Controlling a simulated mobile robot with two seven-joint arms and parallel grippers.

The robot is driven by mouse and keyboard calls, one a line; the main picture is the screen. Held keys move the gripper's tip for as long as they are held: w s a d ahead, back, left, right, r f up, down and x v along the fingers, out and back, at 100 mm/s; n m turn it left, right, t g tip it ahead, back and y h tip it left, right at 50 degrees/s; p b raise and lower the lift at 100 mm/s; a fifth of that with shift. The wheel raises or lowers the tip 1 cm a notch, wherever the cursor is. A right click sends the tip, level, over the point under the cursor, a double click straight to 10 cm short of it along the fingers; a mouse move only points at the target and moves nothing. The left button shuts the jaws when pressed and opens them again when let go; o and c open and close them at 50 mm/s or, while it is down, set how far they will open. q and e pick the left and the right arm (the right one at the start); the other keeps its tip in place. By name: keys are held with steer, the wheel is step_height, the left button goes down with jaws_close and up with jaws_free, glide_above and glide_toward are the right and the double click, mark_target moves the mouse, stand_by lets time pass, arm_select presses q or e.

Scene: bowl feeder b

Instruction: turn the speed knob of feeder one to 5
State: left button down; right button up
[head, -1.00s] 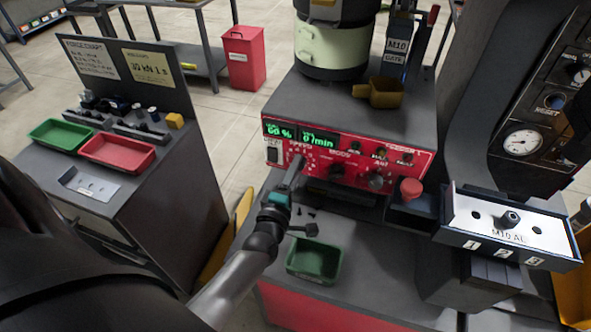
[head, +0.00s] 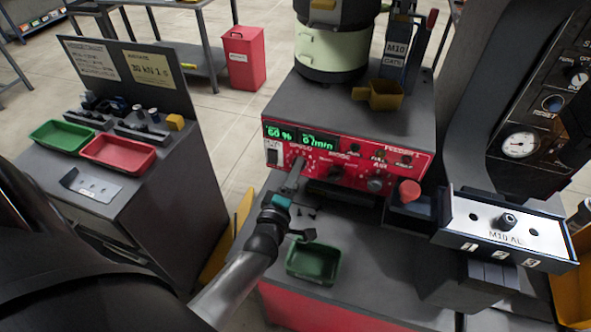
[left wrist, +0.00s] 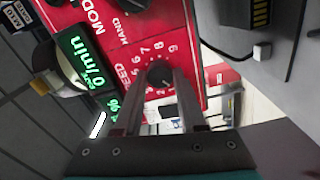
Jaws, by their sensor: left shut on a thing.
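The red control panel of feeder one (head: 345,158) faces me in the head view, with green displays reading 60 % and 0 /min. My left gripper (head: 296,170) reaches up to the SPEED dial at the panel's left. In the left wrist view, the fingers of this gripper (left wrist: 160,88) are shut on the dark round speed knob (left wrist: 160,73). White numbers ring the knob; its pointer is too dark to read. In the head view the gripper hides the knob. My right gripper is not in view.
The MODE knob (head: 335,172) and a grey knob (head: 375,184) sit right of the gripper. A red mushroom button (head: 409,190) stands farther right. A green tray (head: 313,261) lies below. A white M10 AL plate (head: 508,222) is at the right.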

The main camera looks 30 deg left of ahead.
arm_select(q)
steer(key=m+p, duration=0.3)
steer(key=m, duration=2.4)
steer(key=shift+m, duration=0.4)
steer(key=shift+c, duration=2.4)
jaws_free()
